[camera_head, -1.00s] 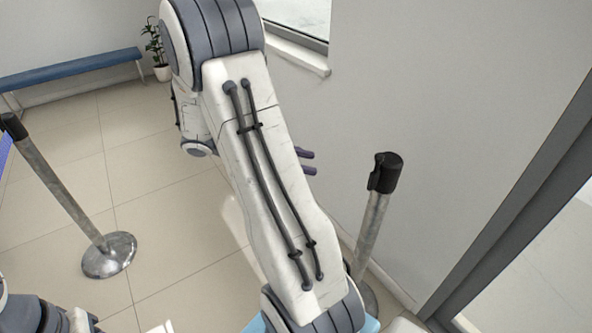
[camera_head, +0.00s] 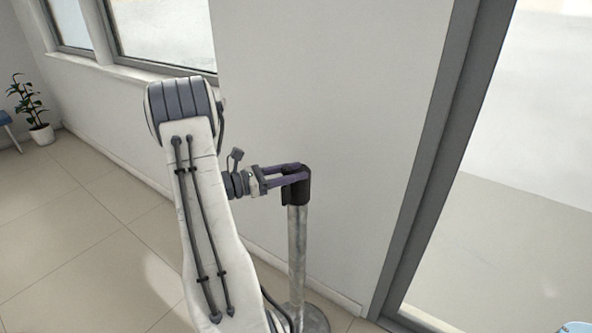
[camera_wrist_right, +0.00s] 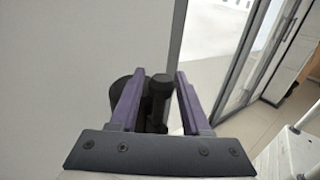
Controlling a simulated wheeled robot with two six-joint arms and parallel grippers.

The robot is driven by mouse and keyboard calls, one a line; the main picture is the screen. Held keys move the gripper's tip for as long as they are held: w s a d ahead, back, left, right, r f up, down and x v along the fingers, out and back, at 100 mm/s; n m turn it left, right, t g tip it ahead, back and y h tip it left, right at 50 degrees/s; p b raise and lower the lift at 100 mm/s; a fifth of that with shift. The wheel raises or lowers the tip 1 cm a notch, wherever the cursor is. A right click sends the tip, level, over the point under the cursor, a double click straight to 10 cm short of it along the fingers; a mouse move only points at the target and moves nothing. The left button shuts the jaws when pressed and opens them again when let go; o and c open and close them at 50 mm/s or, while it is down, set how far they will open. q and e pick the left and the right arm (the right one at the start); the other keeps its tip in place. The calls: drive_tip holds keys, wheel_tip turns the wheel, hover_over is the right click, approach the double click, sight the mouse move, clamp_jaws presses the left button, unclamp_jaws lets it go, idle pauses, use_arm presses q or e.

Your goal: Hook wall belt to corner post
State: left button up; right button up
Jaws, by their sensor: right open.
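The post (camera_head: 297,250) stands upright near the wall, with a grey metal pole and a black head (camera_head: 304,187). My right gripper (camera_head: 299,173) is at this head, its purple fingers reaching to it from the left. In the right wrist view the fingers (camera_wrist_right: 160,76) are apart, with black parts of the head (camera_wrist_right: 158,92) showing between and beyond them. I cannot tell whether the fingers touch it. No belt strap can be made out in either current view. My left gripper is not in view.
A plain wall (camera_head: 330,100) rises close behind the post. A grey door or window frame (camera_head: 425,170) stands to its right, with glass beyond. A potted plant (camera_head: 35,115) is at the far left. The tiled floor (camera_head: 80,240) at left is clear.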

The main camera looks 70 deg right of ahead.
drive_tip(key=shift+s+d, duration=0.3)
drive_tip(key=shift+s, duration=0.1)
drive_tip(key=shift+c, duration=0.4)
clamp_jaws()
idle(0.9)
